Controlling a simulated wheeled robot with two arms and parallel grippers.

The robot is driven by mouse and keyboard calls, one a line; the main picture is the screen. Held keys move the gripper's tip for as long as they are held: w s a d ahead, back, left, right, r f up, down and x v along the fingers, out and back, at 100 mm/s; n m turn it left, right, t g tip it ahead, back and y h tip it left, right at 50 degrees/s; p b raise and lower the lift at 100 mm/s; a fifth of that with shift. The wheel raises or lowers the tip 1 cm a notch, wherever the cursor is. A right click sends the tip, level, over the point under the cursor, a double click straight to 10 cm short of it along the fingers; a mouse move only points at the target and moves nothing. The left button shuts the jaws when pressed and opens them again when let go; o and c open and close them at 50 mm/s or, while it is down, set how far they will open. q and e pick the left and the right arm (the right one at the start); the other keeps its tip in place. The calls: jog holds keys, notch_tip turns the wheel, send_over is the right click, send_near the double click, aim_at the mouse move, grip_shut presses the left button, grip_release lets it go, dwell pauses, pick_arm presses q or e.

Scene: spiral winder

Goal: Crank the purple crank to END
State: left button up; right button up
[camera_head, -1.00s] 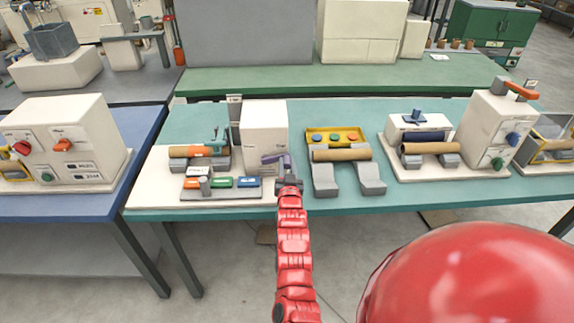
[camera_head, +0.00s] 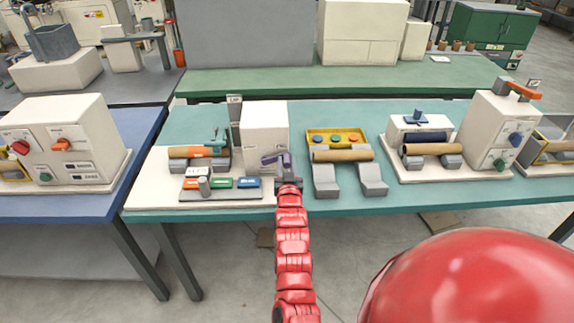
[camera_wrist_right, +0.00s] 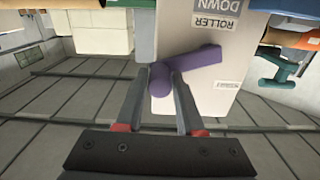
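The purple crank (camera_head: 275,159) is on the front of a white upright housing (camera_head: 265,125) on the left part of the teal table. In the right wrist view the crank (camera_wrist_right: 198,65) lies slanted across the housing face, with its handle end toward me. My right gripper (camera_head: 289,183) is at the crank's right end in the head view. In the wrist view its two fingers (camera_wrist_right: 162,85) stand on either side of the purple handle and appear closed on it. A label reading ROLLER DOWN is beside the crank. I see no readable END mark. My left gripper is not in view.
Left of the housing is a brown roll (camera_head: 190,152) with a teal handled piece. In front lies a grey strip with coloured blocks (camera_head: 222,184). To the right are a yellow button box (camera_head: 337,136), a roll on grey cradles and another white machine (camera_head: 497,130).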

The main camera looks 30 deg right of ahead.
jog(key=shift+o, duration=1.4)
jog(key=b+v, duration=0.2)
jog(key=v, duration=1.5)
jog(key=shift+s+b, duration=0.15)
jog(key=shift+b, duration=0.15)
jog(key=shift+a, duration=0.2)
